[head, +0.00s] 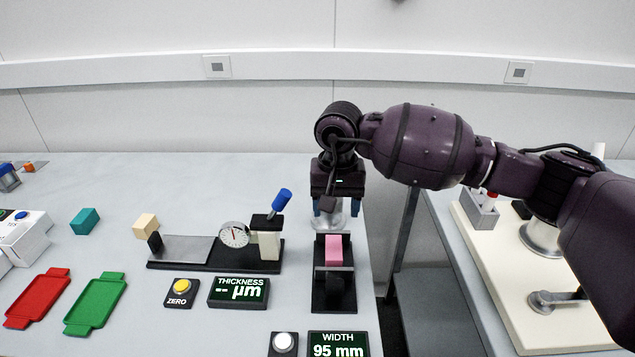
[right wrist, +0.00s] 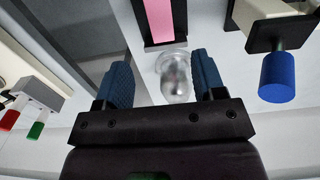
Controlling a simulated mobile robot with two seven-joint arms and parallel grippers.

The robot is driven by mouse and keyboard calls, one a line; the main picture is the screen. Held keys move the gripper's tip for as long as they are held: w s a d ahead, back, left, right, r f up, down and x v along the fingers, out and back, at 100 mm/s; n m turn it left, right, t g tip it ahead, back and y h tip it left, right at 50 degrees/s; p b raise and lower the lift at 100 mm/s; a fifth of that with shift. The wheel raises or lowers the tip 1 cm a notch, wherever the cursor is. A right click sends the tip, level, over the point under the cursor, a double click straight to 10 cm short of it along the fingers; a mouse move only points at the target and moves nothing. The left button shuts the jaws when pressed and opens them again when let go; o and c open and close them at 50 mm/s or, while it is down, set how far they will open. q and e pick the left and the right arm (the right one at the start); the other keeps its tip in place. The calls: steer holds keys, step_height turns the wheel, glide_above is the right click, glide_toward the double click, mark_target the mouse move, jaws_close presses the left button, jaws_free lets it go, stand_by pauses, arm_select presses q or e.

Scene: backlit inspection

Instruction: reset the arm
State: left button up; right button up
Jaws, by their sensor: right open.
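My right gripper (head: 335,206) hangs over the table's right part, behind the width gauge, with its blue fingers pointing down. It is open and empty; in the right wrist view its two blue fingers (right wrist: 165,85) stand well apart. A pink block (head: 334,250) rests in the black width gauge (head: 333,295), in front of the gripper and apart from it. A shiny metal rounded part (right wrist: 174,78) shows between the fingers in the right wrist view, below them. My left gripper is not in view.
The thickness gauge (head: 180,249) with a dial and blue-handled lever stands left of the gripper. Red (head: 38,299) and green (head: 96,303) trays, a teal block (head: 85,221) and a beige block (head: 146,225) lie further left. A gap separates the right-hand bench (head: 485,270).

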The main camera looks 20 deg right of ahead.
steer(key=s+a+m+g+y, duration=0.1)
steer(key=s+a+m+y, duration=0.4)
steer(key=a+y, duration=0.35)
steer(key=s+a+m+y, duration=0.4)
steer(key=s+a+y, duration=0.25)
steer(key=a, duration=0.25)
steer(key=w+d+r+m+t+h, duration=0.15)
steer(key=d+m+t, duration=0.35)
steer(key=m+t, duration=0.75)
steer(key=w+d+r+m+t+h, duration=0.1)
steer(key=w+d+r+m+t, duration=0.35)
steer(key=m, duration=1.25)
steer(key=s+d+f+m+h, duration=0.5)
steer(key=d+f+m+h, duration=0.65)
steer(key=m, duration=0.45)
steer(key=s+d+f+m+g+h, duration=0.1)
steer(key=s+d+f+m+g, duration=0.1)
steer(key=s+f+m+g, duration=0.45)
steer(key=s+d+f+m+g, duration=0.2)
steer(key=s+d+f+m, duration=0.1)
steer(key=s, duration=0.7)
steer(key=s+d+f+m+g+h, duration=0.1)
steer(key=s+d+f+m+g, duration=0.1)
steer(key=s+f+m+g, duration=0.45)
steer(key=w+f+n+t, duration=0.2)
steer(key=w+f+t, duration=0.4)
steer(key=t, duration=0.4)
steer(key=shift+f+n+y, duration=0.35)
steer(key=shift+f+y, duration=0.05)
steer(key=shift+f, duration=0.1)
